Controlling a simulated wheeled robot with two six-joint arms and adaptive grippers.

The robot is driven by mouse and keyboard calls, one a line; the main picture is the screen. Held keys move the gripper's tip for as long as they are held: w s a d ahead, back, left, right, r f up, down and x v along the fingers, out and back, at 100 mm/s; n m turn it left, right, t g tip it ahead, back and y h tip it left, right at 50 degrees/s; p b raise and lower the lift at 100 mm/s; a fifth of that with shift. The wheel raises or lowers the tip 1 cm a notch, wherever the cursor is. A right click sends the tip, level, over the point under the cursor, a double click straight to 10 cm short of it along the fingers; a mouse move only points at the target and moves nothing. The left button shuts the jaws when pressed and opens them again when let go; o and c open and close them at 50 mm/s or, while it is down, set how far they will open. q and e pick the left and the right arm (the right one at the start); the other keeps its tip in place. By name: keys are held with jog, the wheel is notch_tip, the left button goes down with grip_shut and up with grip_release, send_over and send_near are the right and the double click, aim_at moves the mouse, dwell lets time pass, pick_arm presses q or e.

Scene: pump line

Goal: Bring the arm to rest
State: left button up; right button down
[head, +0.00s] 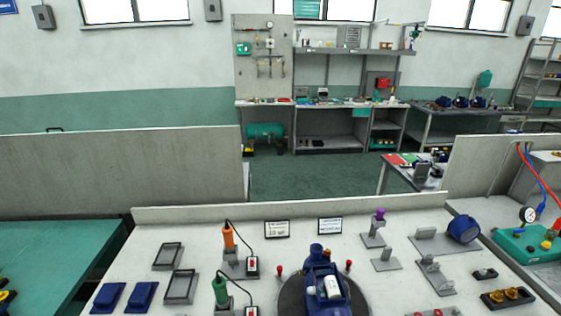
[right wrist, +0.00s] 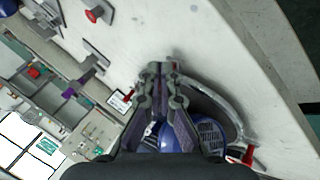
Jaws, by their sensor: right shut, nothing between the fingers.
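My right gripper (right wrist: 160,70) shows in the right wrist view, its two fingers closed together at the tips with nothing between them. Behind and below the fingers is a blue pump (right wrist: 212,135), partly hidden by them. I cannot tell how far the gripper is from it. In the head view the blue pump (head: 321,276) sits on a dark round plate (head: 290,297) at the bottom middle of the bench. Neither gripper shows in the head view.
The pale bench (head: 205,222) carries an orange screwdriver (head: 228,237), a green one (head: 219,290), empty grey trays (head: 168,256), blue bins (head: 108,297) and metal stands (head: 373,236). A blue motor (head: 463,229) lies at the right. A low partition (head: 120,170) stands behind.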

jog(key=s+a+r+m+g+y, duration=0.1)
jog(key=s+a+r+m+g, duration=0.2)
jog(key=s+a+m, duration=0.3)
jog(key=s+d+f+m+g+b, duration=0.1)
jog(key=s+f+b, duration=0.1)
jog(key=f, duration=0.9)
jog(key=s+d+f+b, duration=0.1)
jog(key=s+f+b, duration=0.1)
jog(key=f, duration=1)
jog(key=s+d+f+m+g+b, duration=0.1)
jog(key=d+f+b, duration=0.1)
jog(key=f, duration=0.9)
pick_arm(q)
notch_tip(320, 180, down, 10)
jog(key=b, duration=0.4)
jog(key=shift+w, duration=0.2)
pick_arm(e)
jog(key=s+f+g, duration=0.1)
jog(key=s+f, duration=1.7)
jog(key=shift+d+f, duration=0.3)
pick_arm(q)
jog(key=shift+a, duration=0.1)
pick_arm(e)
jog(key=shift+s, duration=0.1)
